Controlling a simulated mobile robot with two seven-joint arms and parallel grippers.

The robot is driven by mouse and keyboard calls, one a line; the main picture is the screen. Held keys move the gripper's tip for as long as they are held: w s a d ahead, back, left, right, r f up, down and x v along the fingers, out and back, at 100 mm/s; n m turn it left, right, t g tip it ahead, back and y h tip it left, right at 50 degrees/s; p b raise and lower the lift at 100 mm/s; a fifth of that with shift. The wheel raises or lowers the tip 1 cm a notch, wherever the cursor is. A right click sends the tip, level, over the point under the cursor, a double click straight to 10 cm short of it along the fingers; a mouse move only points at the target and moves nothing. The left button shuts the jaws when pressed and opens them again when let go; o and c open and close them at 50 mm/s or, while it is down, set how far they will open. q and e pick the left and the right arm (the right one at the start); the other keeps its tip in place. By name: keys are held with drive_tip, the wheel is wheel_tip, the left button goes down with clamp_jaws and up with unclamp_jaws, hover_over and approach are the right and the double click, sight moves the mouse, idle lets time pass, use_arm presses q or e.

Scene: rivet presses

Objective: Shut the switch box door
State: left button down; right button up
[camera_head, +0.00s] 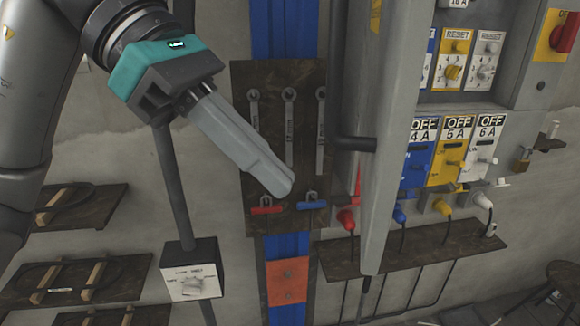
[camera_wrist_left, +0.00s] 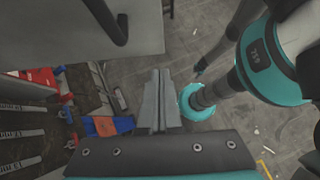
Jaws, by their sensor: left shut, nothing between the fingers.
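The switch box door (camera_head: 382,190) is a grey panel standing open, seen nearly edge-on in the head view. A dark bar handle (camera_head: 354,144) sticks out from its left side. The switch box (camera_head: 510,100) behind and right of it shows its coloured switches uncovered. My left gripper (camera_head: 287,186) is shut and empty, left of the door and apart from it. In the left wrist view its fingers (camera_wrist_left: 159,78) are together; the door (camera_wrist_left: 60,35) and its handle (camera_wrist_left: 110,25) fill the upper left. My right gripper is not in view.
A dark tool board (camera_head: 272,110) with hanging wrenches is behind my left gripper. A shelf (camera_head: 420,250) with coloured plugs and cables is below the box. A small box with a knob (camera_head: 192,284) is lower left. A stool (camera_head: 560,280) is at the lower right.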

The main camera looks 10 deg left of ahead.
sight(362, 257)
use_arm(q)
drive_tip(key=x, duration=0.7)
drive_tip(key=shift+s+d+f+p, duration=0.1)
drive_tip(key=shift+d+p, duration=0.05)
drive_tip(key=shift+p, duration=0.2)
drive_tip(key=shift+d+f, duration=0.4)
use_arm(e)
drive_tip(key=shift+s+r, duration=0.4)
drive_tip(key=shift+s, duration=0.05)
use_arm(q)
drive_tip(key=shift+d, duration=0.15)
